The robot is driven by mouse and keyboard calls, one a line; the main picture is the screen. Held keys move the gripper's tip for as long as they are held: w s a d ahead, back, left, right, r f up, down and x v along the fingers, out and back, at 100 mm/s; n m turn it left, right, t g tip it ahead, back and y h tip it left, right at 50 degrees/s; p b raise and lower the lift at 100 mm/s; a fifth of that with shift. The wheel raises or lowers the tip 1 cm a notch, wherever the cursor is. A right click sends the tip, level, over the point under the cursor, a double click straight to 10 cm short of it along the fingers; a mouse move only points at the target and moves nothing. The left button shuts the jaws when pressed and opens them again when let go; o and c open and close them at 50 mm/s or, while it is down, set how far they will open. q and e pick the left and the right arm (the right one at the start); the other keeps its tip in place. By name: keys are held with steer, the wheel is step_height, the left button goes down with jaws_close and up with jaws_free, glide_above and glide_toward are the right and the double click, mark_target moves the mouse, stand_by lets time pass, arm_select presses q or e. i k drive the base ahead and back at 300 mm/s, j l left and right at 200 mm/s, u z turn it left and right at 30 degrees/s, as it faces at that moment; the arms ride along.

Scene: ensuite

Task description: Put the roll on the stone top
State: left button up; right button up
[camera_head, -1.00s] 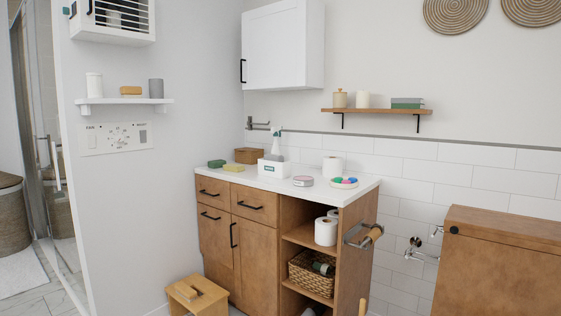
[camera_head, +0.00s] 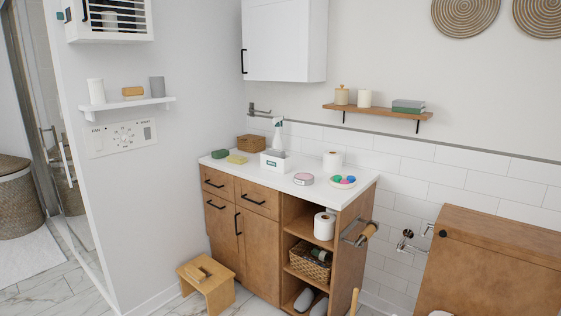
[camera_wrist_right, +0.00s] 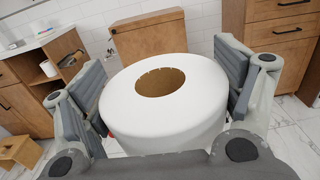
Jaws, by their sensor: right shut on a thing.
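A large white roll (camera_wrist_right: 195,108) with a brown core fills the middle of the right wrist view. My right gripper (camera_wrist_right: 162,78) is shut on it, with one grey finger on each side. The white stone top (camera_head: 305,189) covers the wooden cabinet in the head view and also shows at the upper left of the right wrist view (camera_wrist_right: 34,40). A roll (camera_head: 333,160) stands at its back, and another roll (camera_head: 324,227) is in the open shelf below. My left gripper is in neither current view.
On the stone top are a white caddy (camera_head: 275,163), a pink tin (camera_head: 303,179), a dish of coloured pieces (camera_head: 342,182), a green block (camera_head: 220,154) and a yellow block (camera_head: 236,160). Bare top shows along the front. A wooden stool (camera_head: 207,287) stands on the floor.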

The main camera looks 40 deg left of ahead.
mark_target(309, 164)
steer(key=i+j+u, duration=0.1)
steer(key=j, duration=0.35)
steer(key=i+j+u, duration=0.1)
steer(key=i+j, duration=0.2)
steer(key=i+j+u, duration=0.15)
steer(key=j, duration=0.4)
steer(key=i+j+u, duration=0.1)
steer(key=i+j, duration=0.2)
